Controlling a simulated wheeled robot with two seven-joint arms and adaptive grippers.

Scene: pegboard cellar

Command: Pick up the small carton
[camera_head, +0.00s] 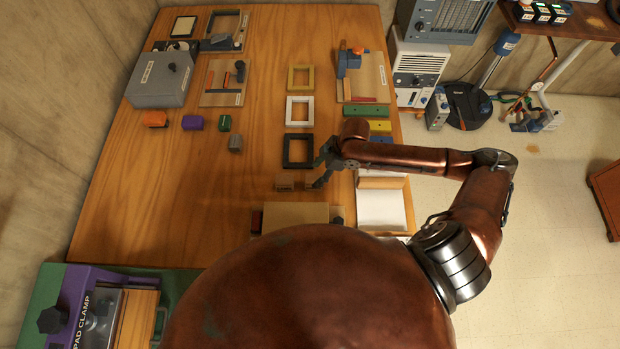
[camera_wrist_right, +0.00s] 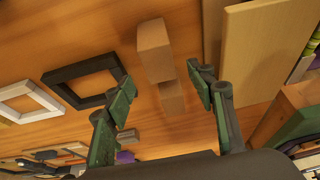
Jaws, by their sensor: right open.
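A small plain brown block that looks like the small carton (camera_head: 284,184) stands on the wooden table in the head view. It also shows in the right wrist view (camera_wrist_right: 153,48), just beyond my fingertips. My left gripper is not in view.
A black frame (camera_head: 298,151) lies just behind the blocks, with a white frame (camera_head: 299,111) and a yellow frame (camera_head: 301,78) farther back. A tan board (camera_head: 295,215) lies in front. A white-paged item (camera_head: 381,210) lies to the right. The table's left middle is clear.

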